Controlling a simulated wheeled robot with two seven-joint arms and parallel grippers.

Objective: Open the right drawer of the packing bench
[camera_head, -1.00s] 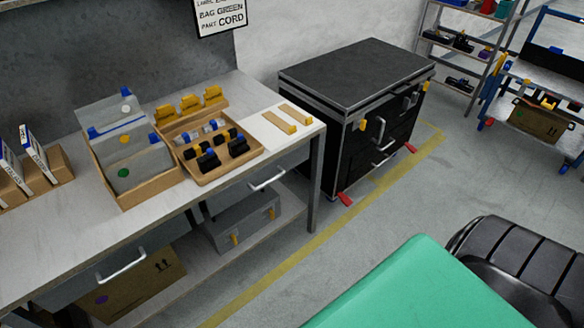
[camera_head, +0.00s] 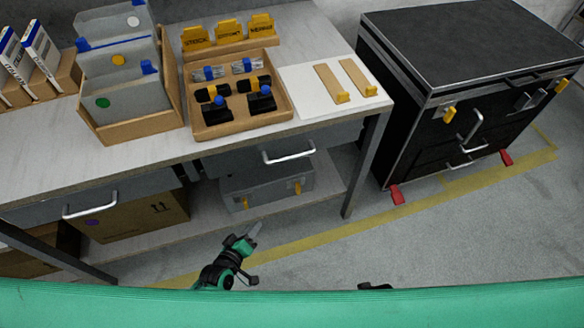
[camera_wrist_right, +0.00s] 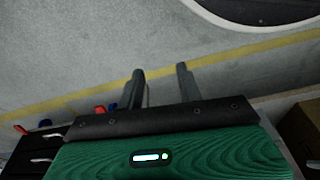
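The packing bench (camera_head: 60,160) has two grey drawers under its top. The right drawer (camera_head: 225,163) looks shut, with a silver bar handle (camera_head: 288,156) on its front. The left drawer (camera_head: 130,190) also looks shut, with a similar handle (camera_head: 90,209). My left gripper (camera_head: 252,234) is low in front of the bench, below the right drawer's handle and apart from it. Its finger gap is not clear from this angle. My right gripper (camera_wrist_right: 160,73) shows two separated fingers with nothing between them, over the floor.
Trays, folders and cards stand on the bench top. A grey case (camera_head: 265,187) and a cardboard box (camera_head: 135,220) sit on its lower shelf. A black cabinet (camera_head: 440,120) with red feet stands at the right. The floor between is clear, with a yellow line (camera_head: 300,240).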

